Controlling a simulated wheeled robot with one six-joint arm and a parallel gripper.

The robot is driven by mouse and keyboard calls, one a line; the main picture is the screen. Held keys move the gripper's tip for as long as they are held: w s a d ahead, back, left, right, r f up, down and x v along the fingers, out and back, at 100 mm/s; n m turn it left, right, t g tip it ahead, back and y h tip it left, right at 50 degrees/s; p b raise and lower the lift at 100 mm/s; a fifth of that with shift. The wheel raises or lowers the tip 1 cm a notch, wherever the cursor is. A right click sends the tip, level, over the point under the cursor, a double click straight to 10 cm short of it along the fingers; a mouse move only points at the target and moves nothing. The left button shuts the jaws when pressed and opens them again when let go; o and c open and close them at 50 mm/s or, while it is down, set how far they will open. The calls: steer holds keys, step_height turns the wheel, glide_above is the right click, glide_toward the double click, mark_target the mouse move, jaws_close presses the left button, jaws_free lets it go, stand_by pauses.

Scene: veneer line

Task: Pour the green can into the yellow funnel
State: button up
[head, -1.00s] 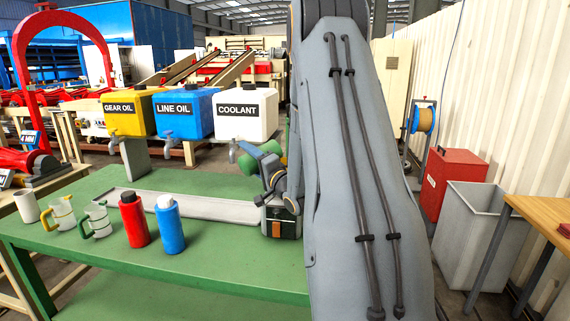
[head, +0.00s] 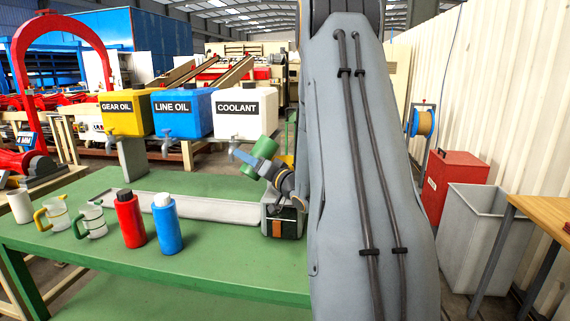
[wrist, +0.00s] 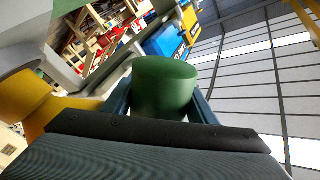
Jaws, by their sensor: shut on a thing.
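My gripper (head: 259,157) is shut on the green can (head: 265,146) and holds it raised above the far right part of the green bench. The can is tilted in the head view, with green showing on both sides of the fingers. In the wrist view the can (wrist: 165,84) sits between the two fingers, and its opening is not visible. A yellow rounded thing, seemingly the yellow funnel (wrist: 28,95), is left of the can in the wrist view, apart from it. In the head view only a bit of yellow (head: 288,160) shows behind my gripper. No liquid is seen flowing.
The green bench (head: 205,265) carries a red bottle (head: 130,220), a blue bottle (head: 167,225), jugs and a white cup (head: 20,207). Yellow, blue and white tap tanks (head: 238,114) stand behind. A grey bin (head: 480,240) and red box (head: 452,190) are at right.

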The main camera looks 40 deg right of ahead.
steer(key=f+n+b, duration=0.1)
steer(key=n, duration=0.1)
steer(key=a+f+n+g+b, duration=0.1)
steer(key=f+n, duration=0.1)
steer(key=n, duration=0.1)
steer(key=a+f+n+b, duration=0.1)
steer(key=f+n+b, duration=0.1)
steer(key=n, duration=0.1)
steer(key=shift+w+g+y, duration=0.2)
steer(key=shift+g+y, duration=0.1)
step_height(320, 180, up, 6)
steer(key=p, duration=0.4)
steer(key=shift+f, duration=0.15)
